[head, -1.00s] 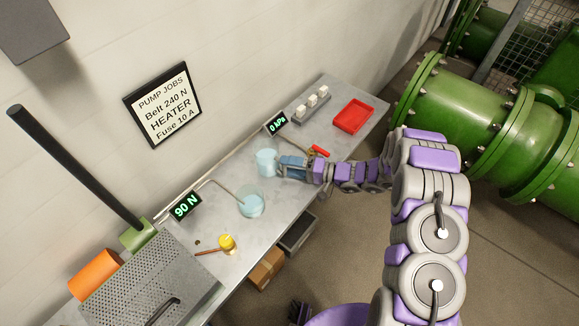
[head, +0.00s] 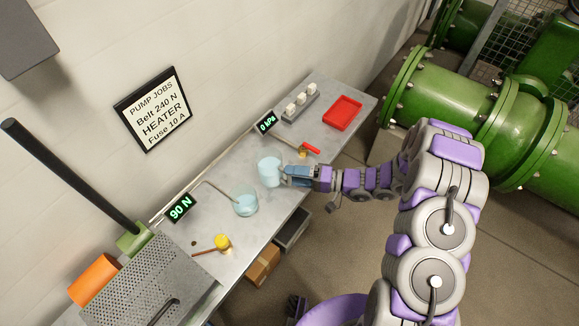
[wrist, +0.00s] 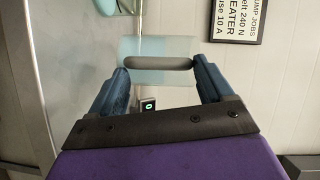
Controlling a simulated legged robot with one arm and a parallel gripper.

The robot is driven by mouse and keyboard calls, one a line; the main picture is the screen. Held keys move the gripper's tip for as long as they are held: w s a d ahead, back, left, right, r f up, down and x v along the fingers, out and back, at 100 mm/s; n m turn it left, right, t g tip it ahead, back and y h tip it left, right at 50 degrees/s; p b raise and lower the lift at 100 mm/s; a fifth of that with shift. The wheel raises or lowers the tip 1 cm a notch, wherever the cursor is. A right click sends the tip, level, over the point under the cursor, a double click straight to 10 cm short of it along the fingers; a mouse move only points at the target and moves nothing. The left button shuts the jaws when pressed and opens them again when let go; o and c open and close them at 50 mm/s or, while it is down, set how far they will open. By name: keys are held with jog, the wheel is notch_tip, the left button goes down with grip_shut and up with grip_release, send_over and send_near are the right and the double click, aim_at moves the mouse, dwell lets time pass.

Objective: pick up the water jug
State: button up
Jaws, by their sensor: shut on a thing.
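The water jug (head: 269,173) is a pale blue, see-through vessel over the grey bench in the head view. My gripper (head: 288,174), with blue fingers, reaches it from the right and is shut on its handle side. In the wrist view the jug (wrist: 140,48) spans the space between my fingertips, with a grey handle bar (wrist: 158,63) between them. The jug looks roughly upright. I cannot tell exactly how high its base is above the bench.
A red-handled valve (head: 310,149), red tray (head: 343,113) and switch block (head: 299,102) lie beyond. Green pipework (head: 440,95) stands right.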

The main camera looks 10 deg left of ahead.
jog(key=s+d+r+p, duration=0.1)
jog(key=s+d, duration=0.4)
jog(key=d, duration=0.1)
jog(key=shift+s, duration=0.25)
dwell(0.3)
